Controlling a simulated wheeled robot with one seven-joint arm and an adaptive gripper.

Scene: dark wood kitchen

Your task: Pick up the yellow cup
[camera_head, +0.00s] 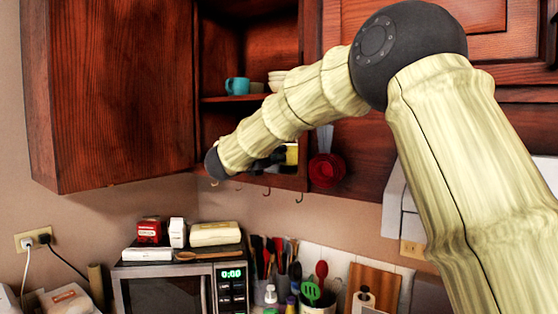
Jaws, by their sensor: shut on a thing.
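The yellow cup (291,155) shows as a small yellow patch at the lower opening of the wall cupboard, partly hidden behind my gripper and wrist. My gripper (277,156) is dark and small in the view, at the cup's left side. It is shut on the cup. The fingertips are hard to make out. I cannot tell whether the cup rests on the cupboard floor or is lifted.
A blue mug (237,86) and stacked white bowls (277,80) stand on the shelf above. A microwave (180,286) with boxes on top stands below.

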